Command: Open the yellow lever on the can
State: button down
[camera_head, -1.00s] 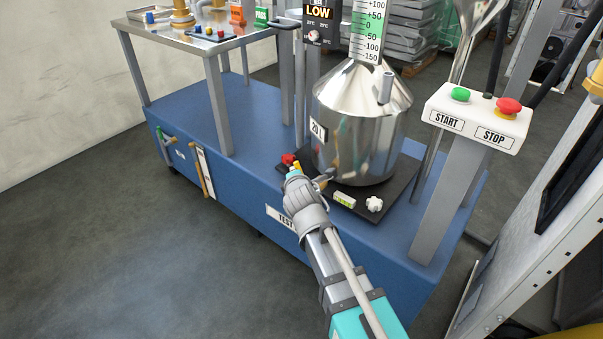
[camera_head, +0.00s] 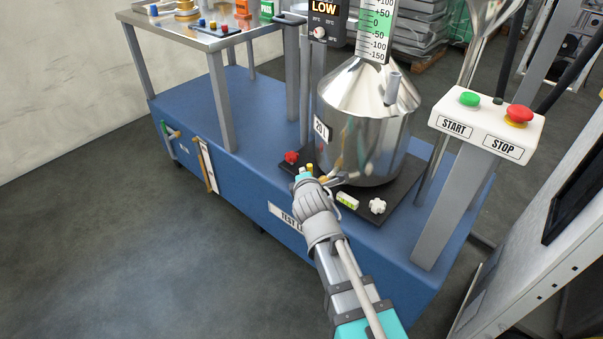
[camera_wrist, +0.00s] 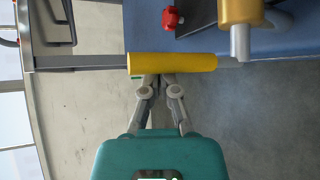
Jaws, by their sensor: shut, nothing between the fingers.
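The can (camera_head: 365,120) is a shiny steel vessel with a cone top and a "20 L" label, upright on a dark plate. The yellow lever (camera_wrist: 172,64) is a thick yellow bar lying crosswise in the wrist view. A brass-coloured valve part (camera_wrist: 240,12) with a metal stub is above its right end. My gripper (camera_wrist: 158,80) is shut and empty, its fingertips right at the lever's lower edge in the picture; whether they touch it cannot be told. In the head view my gripper (camera_head: 304,176) is low at the can's front left, with the fingers hard to make out.
A red knob (camera_head: 291,157) and a white knob (camera_head: 377,206) are at the dark plate's (camera_head: 401,191) edges. A START/STOP box (camera_head: 487,122) stands on a post at right. The blue base (camera_head: 250,160) has a metal table (camera_head: 215,40) at its left end. Floor at left is clear.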

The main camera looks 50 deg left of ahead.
jog(key=shift+d, duration=0.4)
jog(key=shift+a, duration=0.1)
jog(key=s+a, duration=0.2)
jog(key=a, duration=0.2)
jog(key=s+d, duration=0.5)
jog(key=d, duration=0.3)
jog(key=shift+d+r, duration=0.15)
dwell(0.3)
dwell(0.7)
